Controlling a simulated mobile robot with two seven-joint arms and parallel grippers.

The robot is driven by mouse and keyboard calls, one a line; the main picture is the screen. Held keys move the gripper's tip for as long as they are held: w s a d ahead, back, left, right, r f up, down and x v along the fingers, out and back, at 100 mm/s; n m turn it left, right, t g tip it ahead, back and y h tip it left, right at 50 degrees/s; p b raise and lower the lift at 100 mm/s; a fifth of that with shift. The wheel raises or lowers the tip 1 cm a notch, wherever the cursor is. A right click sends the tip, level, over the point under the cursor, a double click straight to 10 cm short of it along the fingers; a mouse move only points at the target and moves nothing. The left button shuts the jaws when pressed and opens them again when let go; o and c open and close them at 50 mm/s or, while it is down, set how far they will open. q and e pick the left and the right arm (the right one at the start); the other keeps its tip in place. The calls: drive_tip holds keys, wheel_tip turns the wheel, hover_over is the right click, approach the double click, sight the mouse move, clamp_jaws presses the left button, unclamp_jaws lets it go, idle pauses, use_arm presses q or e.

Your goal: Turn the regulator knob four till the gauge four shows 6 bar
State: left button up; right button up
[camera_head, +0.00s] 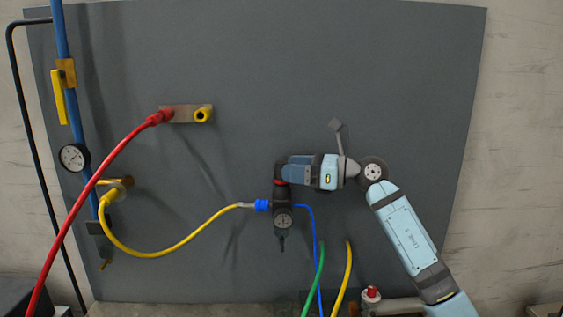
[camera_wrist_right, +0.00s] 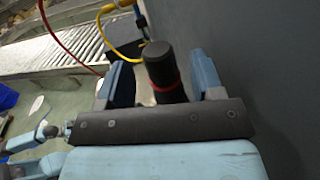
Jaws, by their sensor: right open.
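The regulator (camera_head: 281,205) hangs on the grey panel in the head view, with a red ring (camera_head: 280,183) under its knob. Its small round gauge (camera_head: 283,221) faces me; the needle is too small to read. In the right wrist view the black knob (camera_wrist_right: 161,66) stands between the two fingers, red ring below. My right gripper (camera_head: 283,168) is open around the knob, coming from the right. A gap shows at the left finger; contact at the right finger I cannot tell. The gripper hides part of the knob in the head view. My left gripper is not in view.
A yellow hose (camera_head: 170,252) joins the regulator's left side by a blue coupling (camera_head: 262,206); a thin blue hose (camera_head: 314,240) leaves on the right. A red hose (camera_head: 95,185), another gauge (camera_head: 74,157) and a yellow valve handle (camera_head: 59,97) are at left. The upper panel is mostly clear.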

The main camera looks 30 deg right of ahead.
drive_tip(key=shift+x, duration=1.15)
drive_tip(key=shift+w+a, duration=0.35)
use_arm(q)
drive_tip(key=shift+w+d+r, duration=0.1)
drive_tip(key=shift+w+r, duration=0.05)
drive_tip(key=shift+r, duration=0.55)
use_arm(e)
drive_tip(key=c, duration=0.9)
use_arm(q)
drive_tip(key=shift+p, duration=0.35)
use_arm(e)
drive_tip(key=shift+c, duration=0.2)
